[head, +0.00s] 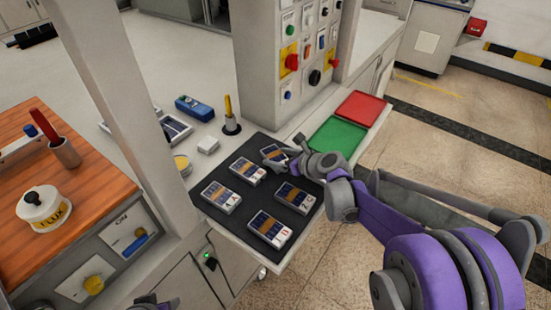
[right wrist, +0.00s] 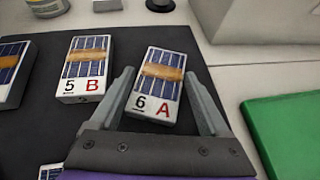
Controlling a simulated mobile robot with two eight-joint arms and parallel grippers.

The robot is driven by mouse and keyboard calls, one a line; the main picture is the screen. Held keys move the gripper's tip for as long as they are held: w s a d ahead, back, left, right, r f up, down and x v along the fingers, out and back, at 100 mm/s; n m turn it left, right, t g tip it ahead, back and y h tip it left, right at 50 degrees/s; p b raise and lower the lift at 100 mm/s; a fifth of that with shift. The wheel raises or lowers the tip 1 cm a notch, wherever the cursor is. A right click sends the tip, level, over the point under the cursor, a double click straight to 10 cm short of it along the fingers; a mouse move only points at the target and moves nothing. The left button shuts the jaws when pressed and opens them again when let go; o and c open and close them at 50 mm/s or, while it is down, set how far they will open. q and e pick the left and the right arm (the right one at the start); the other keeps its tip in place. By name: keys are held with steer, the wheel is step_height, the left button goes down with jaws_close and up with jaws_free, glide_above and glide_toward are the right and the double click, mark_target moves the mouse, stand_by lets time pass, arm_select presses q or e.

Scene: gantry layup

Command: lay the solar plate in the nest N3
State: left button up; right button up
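Several small solar plates with blue cells and an amber band lie on a black mat (head: 236,222). The plate marked 6 A (right wrist: 156,88) lies at the mat's far end, slightly turned; it also shows in the head view (head: 271,152). My right gripper (right wrist: 163,100) is open, with one finger on each side of this plate and gaps visible. In the head view the right gripper (head: 288,156) partly covers that plate. The plate marked 5 B (right wrist: 87,70) lies to its left. No N3 label is readable. My left gripper's fingers do not show.
A green tray (head: 336,138) and a red tray (head: 361,108) lie beyond the mat. A frame with dark panels (head: 176,127) is partly hidden by a grey post (head: 110,80).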

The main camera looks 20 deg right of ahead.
mark_target(279, 159)
jaws_close()
step_height(279, 159, up, 10)
steer(key=shift+p, duration=0.4)
